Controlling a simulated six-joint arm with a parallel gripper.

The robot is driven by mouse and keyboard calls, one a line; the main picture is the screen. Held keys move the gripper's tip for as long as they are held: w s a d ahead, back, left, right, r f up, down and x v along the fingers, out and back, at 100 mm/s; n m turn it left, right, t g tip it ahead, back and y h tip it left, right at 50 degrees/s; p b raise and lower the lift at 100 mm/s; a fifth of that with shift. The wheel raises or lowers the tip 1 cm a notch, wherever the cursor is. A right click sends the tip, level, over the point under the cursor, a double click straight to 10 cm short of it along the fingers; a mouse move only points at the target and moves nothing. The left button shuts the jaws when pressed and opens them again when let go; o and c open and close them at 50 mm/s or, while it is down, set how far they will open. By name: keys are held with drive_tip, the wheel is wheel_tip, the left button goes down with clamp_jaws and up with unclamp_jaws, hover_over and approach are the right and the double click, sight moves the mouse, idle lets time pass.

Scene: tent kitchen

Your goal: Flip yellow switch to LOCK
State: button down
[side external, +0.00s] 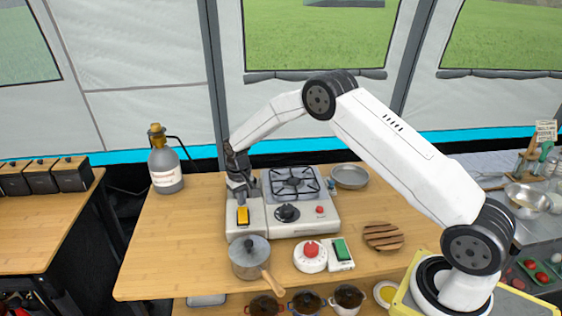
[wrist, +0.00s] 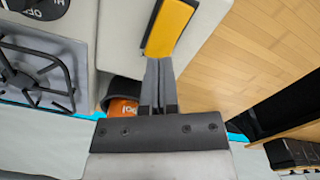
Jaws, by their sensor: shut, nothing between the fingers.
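The yellow switch (side external: 243,216) sits on the left end section of the white gas stove (side external: 318,222). My gripper (side external: 241,198) is just behind the switch, pointing down. In the wrist view my gripper (wrist: 158,62) has its fingers together and empty, with the tips at the near end of the switch. I cannot tell whether they touch it. No LOCK marking is readable.
The stove has a burner grate (side external: 294,183) and black knob (side external: 287,213). An orange canister (wrist: 122,106) lies beside the fingers. A lidded pot (side external: 249,258), red-button timer (side external: 311,254) and green-switch box (side external: 342,250) stand in front.

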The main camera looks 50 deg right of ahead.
sight(244, 212)
drive_tip(key=shift+f, duration=1.1)
idle(1.0)
drive_tip(key=shift+r, duration=3.55)
drive_tip(key=shift+s+r, duration=0.1)
drive_tip(key=s+a+r+n+t, duration=0.1)
drive_tip(key=s+a+r, duration=0.1)
drive_tip(key=s, duration=0.7)
drive_tip(key=s+a+r+n, duration=0.1)
drive_tip(key=s+a+r, duration=0.1)
drive_tip(key=s, duration=0.7)
drive_tip(key=s+a+r+n+t, duration=0.1)
drive_tip(key=s+a+r, duration=0.1)
drive_tip(key=s, duration=0.7)
drive_tip(key=shift+s+a+r+t, duration=0.15)
drive_tip(key=shift+s+a+t, duration=0.1)
drive_tip(key=shift+s+t, duration=0.1)
